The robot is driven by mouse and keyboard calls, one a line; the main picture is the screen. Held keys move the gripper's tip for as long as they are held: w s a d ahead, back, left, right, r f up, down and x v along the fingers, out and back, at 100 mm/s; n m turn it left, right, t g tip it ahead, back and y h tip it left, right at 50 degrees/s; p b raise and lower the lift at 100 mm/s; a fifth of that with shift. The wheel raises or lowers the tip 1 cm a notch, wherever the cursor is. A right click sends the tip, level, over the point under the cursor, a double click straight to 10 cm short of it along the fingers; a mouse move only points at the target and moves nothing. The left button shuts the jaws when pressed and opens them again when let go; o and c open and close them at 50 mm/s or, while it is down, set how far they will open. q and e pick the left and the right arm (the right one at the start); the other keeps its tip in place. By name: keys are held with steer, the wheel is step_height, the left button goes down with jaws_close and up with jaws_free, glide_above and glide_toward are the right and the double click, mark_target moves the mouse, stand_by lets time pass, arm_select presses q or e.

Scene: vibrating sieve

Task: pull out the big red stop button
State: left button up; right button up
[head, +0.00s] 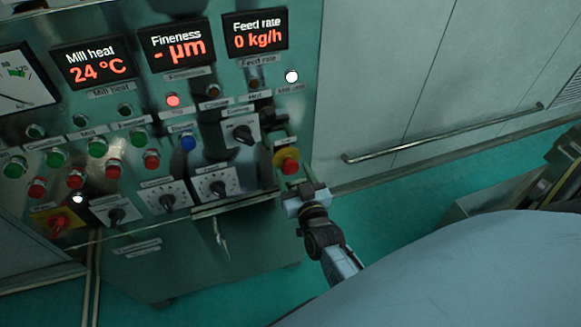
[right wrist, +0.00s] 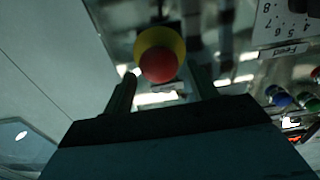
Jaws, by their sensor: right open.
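The big red stop button (head: 290,165) sits on a yellow base at the right edge of the control panel. In the right wrist view the red button (right wrist: 158,66) shows in front of its yellow disc (right wrist: 172,36). My right gripper (head: 302,185) is just below and to the right of the button in the head view. Its two fingers (right wrist: 160,88) are open, one on each side below the button in the wrist view, with nothing between them. I cannot tell whether a finger touches the button. My left gripper is not in view.
The panel (head: 120,180) carries several green, red and blue buttons, dials and red displays. A red-and-yellow switch (head: 58,222) is at its lower left. A metal handrail (head: 440,135) runs along the wall to the right. Green floor (head: 390,215) is clear below it.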

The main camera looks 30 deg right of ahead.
mark_target(292, 169)
steer(key=shift+x, duration=1.65)
